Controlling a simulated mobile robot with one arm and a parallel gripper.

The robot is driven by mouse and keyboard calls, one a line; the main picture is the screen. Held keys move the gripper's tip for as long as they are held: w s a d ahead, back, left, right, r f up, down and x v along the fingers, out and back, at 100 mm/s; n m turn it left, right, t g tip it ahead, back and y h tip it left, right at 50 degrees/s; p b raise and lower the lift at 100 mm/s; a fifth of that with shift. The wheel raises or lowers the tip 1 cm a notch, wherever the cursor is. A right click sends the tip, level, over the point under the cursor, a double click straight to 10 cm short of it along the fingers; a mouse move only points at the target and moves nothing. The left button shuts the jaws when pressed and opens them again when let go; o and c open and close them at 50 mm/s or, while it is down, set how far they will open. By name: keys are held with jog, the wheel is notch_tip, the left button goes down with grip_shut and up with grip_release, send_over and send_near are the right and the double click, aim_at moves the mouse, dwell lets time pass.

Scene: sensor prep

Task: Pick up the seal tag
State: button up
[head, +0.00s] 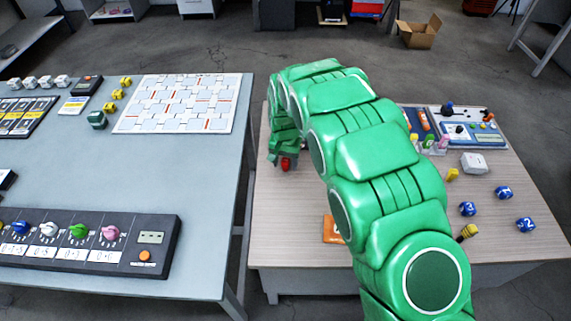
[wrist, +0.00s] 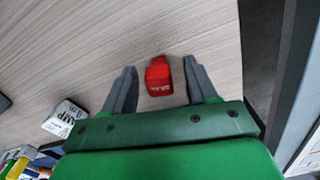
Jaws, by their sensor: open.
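The seal tag is a small red block (wrist: 159,78) on the wood-grain table, with pale lettering on its front face. In the wrist view it lies between my gripper's two dark fingers, near the level of their tips, with space on both sides. My gripper (wrist: 160,76) is open and empty. In the head view the red tag (head: 286,163) shows just below my gripper (head: 284,158), near the left edge of the wood table. My green arm hides part of that table.
A white block marked AMP (wrist: 64,118) lies left of my gripper in the wrist view. An orange item (head: 332,230) and blue numbered pieces (head: 504,192) lie on the wood table (head: 290,245). A grey table (head: 200,180) stands left, across a gap.

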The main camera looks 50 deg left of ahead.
aim_at(286, 160)
jog(key=c, duration=1)
jog(key=shift+r, duration=0.2)
jog(key=shift+r, duration=0.25)
notch_tip(286, 160, up, 2)
jog(key=shift+r, duration=0.1)
jog(key=shift+s+d+r, duration=1.25)
jog(key=shift+d+r, duration=0.45)
jog(key=shift+d, duration=0.25)
jog(key=shift+s+d+r, duration=1.3)
jog(key=shift+d+r, duration=0.35)
jog(key=shift+d, duration=0.35)
jog(key=shift+s+d+r, duration=1.25)
jog(key=shift+d+r, duration=0.45)
jog(key=shift+d, duration=0.25)
